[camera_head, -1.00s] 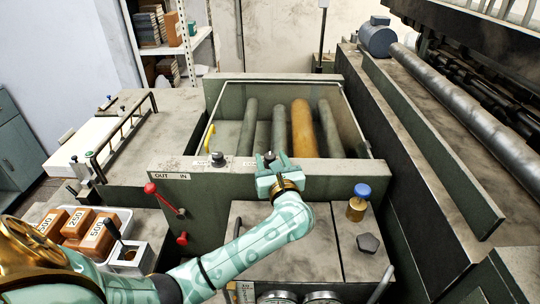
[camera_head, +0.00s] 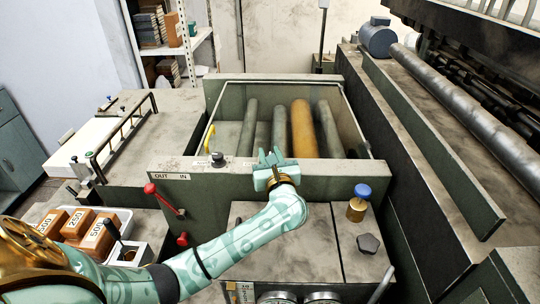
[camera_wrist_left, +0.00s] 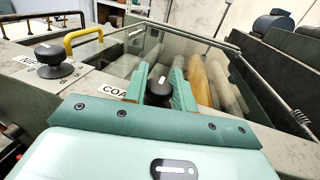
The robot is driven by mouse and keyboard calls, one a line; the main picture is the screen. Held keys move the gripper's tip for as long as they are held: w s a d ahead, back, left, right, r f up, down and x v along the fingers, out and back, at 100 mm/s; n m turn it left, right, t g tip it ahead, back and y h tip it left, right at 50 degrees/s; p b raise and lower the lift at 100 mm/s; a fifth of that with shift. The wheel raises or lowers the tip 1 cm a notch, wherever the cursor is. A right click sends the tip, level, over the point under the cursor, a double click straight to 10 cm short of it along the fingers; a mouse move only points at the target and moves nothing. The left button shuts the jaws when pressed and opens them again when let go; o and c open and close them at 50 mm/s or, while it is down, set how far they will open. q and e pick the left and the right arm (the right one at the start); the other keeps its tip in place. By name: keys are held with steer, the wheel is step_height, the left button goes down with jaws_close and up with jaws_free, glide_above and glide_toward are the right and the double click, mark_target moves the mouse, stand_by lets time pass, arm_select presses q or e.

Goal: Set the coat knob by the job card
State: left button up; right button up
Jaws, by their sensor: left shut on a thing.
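My left gripper (camera_head: 272,158) is at the top edge of the feeder's front panel. In the left wrist view its two green fingers stand on either side of the black coat knob (camera_wrist_left: 159,86), shut on it. A white pointer mark shows on the knob's top. A partly covered label beginning "COA" (camera_wrist_left: 115,90) lies beside it. In the head view the gripper hides the knob. My right gripper is not in view.
A second black knob (camera_head: 217,158) with a numbered dial stands left of the gripper. Red-knobbed levers (camera_head: 150,188) are below it. Rollers (camera_head: 303,128) lie in the bay behind. A blue-capped bottle (camera_head: 357,207) stands to the right. A tray of orange boxes is at left.

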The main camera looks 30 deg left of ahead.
arm_select(q)
steer(key=shift+m+t+h, duration=0.3)
steer(key=shift+h, duration=0.1)
steer(key=m+t+h, duration=0.3)
steer(key=m+h, duration=0.1)
steer(key=h, duration=0.1)
steer(key=shift+h, duration=0.3)
steer(key=shift+f+m+t+h, duration=0.1)
steer(key=shift+m+t+h, duration=0.6)
steer(key=shift+m+h, duration=0.85)
steer(key=shift+h, duration=0.75)
steer(key=o, duration=1)
steer(key=shift+c, duration=0.2)
steer(key=shift+s, duration=0.15)
steer(key=s, duration=0.5)
steer(key=s+d, duration=0.1)
steer(key=s, duration=0.4)
steer(key=s+d, duration=0.1)
steer(key=s, duration=0.5)
